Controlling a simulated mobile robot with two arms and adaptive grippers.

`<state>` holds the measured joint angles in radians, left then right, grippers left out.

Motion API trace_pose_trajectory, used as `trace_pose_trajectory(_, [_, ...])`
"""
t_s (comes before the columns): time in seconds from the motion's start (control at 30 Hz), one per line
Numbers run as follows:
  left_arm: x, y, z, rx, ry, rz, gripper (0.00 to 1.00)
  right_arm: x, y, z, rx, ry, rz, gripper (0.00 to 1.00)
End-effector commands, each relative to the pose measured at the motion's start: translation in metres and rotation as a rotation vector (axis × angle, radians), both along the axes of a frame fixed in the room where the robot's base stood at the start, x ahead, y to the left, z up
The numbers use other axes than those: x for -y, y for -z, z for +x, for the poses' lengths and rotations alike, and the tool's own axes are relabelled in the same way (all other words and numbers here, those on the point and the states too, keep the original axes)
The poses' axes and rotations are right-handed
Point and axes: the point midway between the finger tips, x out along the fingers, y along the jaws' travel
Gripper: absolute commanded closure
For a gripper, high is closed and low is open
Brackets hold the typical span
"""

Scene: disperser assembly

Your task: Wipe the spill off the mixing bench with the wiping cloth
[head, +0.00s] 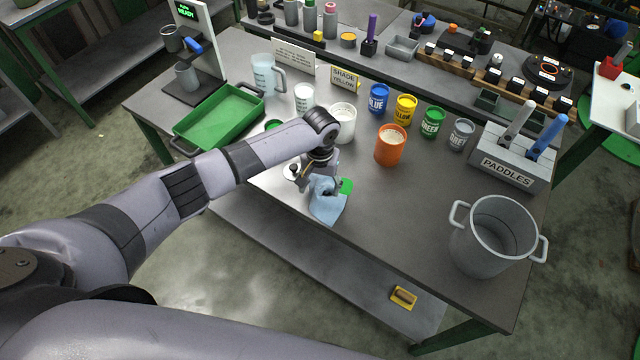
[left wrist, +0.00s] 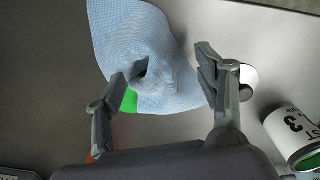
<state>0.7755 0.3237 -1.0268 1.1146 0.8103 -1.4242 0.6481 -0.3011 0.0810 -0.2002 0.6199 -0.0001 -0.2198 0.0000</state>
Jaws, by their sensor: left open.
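The light blue wiping cloth (head: 327,208) lies crumpled near the front edge of the mixing bench (head: 380,205). It also shows in the left wrist view (left wrist: 150,45), with a raised fold in its middle. A bright green patch (head: 346,186), which looks like the spill, shows beside the cloth; part of it (left wrist: 130,101) peeks from under the cloth's edge. My left gripper (head: 322,187) is low over the cloth. In the wrist view its open fingers (left wrist: 172,66) stand on either side of the fold; whether they touch it I cannot tell. My right gripper is not in view.
A white tub (head: 342,125) and an orange tub (head: 390,147) stand behind the cloth, with several paint cans beyond. A green tray (head: 220,117) is at left. A grey pot (head: 492,238) and the paddle holder (head: 508,165) are at right. Bench between cloth and pot is clear.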

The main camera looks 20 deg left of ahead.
Motion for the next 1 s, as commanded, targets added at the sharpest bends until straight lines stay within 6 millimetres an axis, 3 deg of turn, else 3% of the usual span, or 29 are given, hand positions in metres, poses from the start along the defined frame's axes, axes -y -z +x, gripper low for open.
trace_pose_trajectory(0.37, [0.000,0.002,0.000,0.000,0.000,0.000,0.33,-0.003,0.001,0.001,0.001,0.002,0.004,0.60])
trace_pose_trajectory(1.0, [0.000,0.027,0.000,0.000,0.000,0.000,0.36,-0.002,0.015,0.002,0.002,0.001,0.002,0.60])
